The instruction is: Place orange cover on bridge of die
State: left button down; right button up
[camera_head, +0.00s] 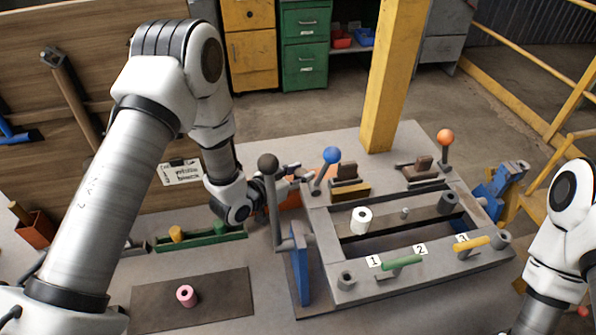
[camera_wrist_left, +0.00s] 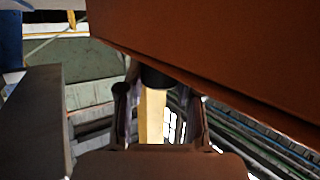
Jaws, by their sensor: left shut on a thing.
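The orange cover (camera_head: 291,201) shows only partly in the head view, behind the black-knobbed lever and beside the die's left end. In the left wrist view its broad orange-brown face (camera_wrist_left: 230,50) fills the upper right, very near the camera. My left gripper (camera_head: 301,176) is at the cover, beside the blue-knobbed lever; it is shut on it, though the contact is mostly hidden. A dark round piece (camera_wrist_left: 156,76) shows between the fingers. The grey die (camera_head: 425,262) has a dark bridge (camera_head: 425,219) across its opening, bearing a white cylinder (camera_head: 361,220). My right gripper is out of view.
Levers with black (camera_head: 268,164), blue (camera_head: 331,155) and orange (camera_head: 445,137) knobs rise around the die. A yellow post (camera_head: 392,80) stands behind it. A dark mat (camera_head: 222,297) with a pink ring (camera_head: 187,296) and a green tray (camera_head: 230,238) lie at left.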

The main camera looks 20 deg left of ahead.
pick_arm(q)
jog(key=shift+w+f, duration=0.1)
jog(key=shift+f, duration=0.15)
jog(key=c, duration=1)
grip_release()
jog(key=shift+s, duration=0.2)
jog(key=shift+c, duration=0.2)
jog(key=shift+o, duration=1.4)
jog(key=shift+w+f, duration=0.1)
